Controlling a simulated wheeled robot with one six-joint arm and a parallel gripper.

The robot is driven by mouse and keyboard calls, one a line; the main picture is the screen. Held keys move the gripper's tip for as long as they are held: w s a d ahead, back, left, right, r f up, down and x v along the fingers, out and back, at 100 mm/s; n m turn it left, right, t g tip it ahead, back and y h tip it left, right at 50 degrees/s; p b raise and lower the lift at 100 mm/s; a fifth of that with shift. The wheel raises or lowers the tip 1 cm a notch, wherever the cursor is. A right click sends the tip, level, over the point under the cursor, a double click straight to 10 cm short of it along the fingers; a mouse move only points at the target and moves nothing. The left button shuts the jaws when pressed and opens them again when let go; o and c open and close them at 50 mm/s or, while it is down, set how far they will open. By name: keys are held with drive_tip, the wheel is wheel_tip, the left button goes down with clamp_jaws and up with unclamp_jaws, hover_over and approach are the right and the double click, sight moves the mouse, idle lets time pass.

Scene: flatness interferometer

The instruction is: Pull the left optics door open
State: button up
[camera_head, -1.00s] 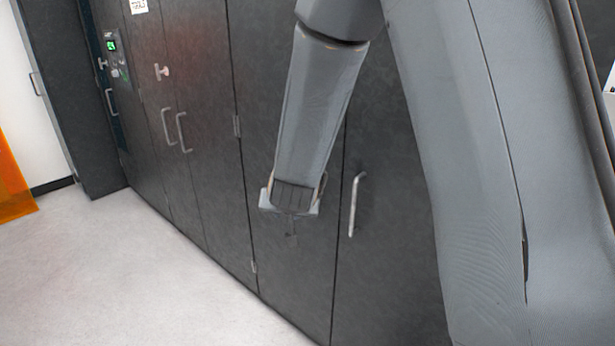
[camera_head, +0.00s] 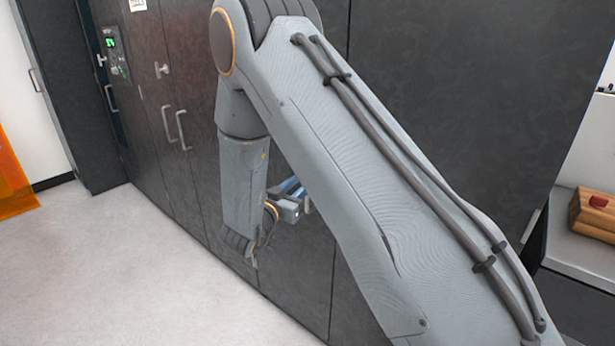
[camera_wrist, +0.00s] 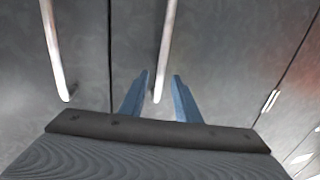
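The left optics door (camera_head: 303,268) is a dark grey cabinet panel, mostly behind my arm in the head view. It looks shut, flush with its neighbour. In the wrist view the door (camera_wrist: 225,45) fills the middle, with its pale upright bar handle (camera_wrist: 167,45) running down between the fingers. My gripper (camera_wrist: 160,98) is open, its two blue fingers on either side of the handle's end. The left finger is nearer the bar; contact cannot be told. In the head view my gripper (camera_head: 291,192) is partly hidden by my arm.
A second bar handle (camera_wrist: 55,50) is on the neighbouring door, across a seam. Further left are more doors with paired handles (camera_head: 174,127) and a panel with a green display (camera_head: 111,43). A wooden block (camera_head: 597,212) lies on a side surface at right. The pale floor (camera_head: 130,270) is clear.

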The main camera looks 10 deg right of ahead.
drive_tip(key=shift+p+x, duration=0.3)
drive_tip(key=shift+x, duration=1.65)
clamp_jaws()
